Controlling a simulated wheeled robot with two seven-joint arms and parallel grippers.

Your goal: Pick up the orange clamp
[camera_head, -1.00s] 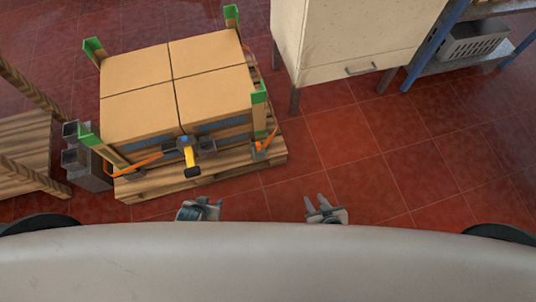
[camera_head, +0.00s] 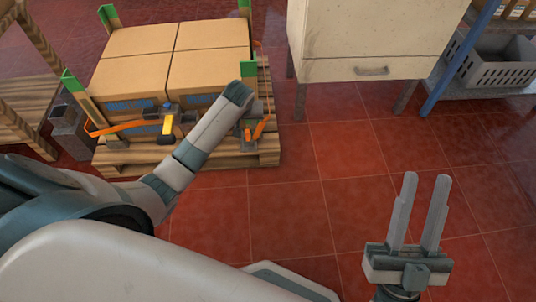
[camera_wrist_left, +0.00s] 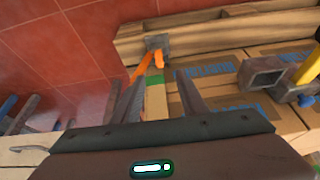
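An orange piece (camera_head: 260,128) with a grey block sits low at the right front corner of the loaded pallet; I take it as the orange clamp. It also shows in the left wrist view as orange prongs (camera_wrist_left: 144,66) below a grey square part. My left arm reaches over the pallet's front right corner in the head view, and its fingers cannot be made out there. In the left wrist view my left gripper (camera_wrist_left: 158,77) is open and empty, with the orange prongs beyond its fingertips, apart from them. My right gripper (camera_head: 420,210) is open and empty over the floor.
Cardboard boxes (camera_head: 135,88) with green corner posts stand on the wooden pallet (camera_head: 135,159). A yellow-handled tool (camera_head: 167,124) and an orange strap (camera_head: 115,127) are at its front. A cabinet (camera_head: 365,35) and a grey crate (camera_head: 500,68) stand right. Red floor between is clear.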

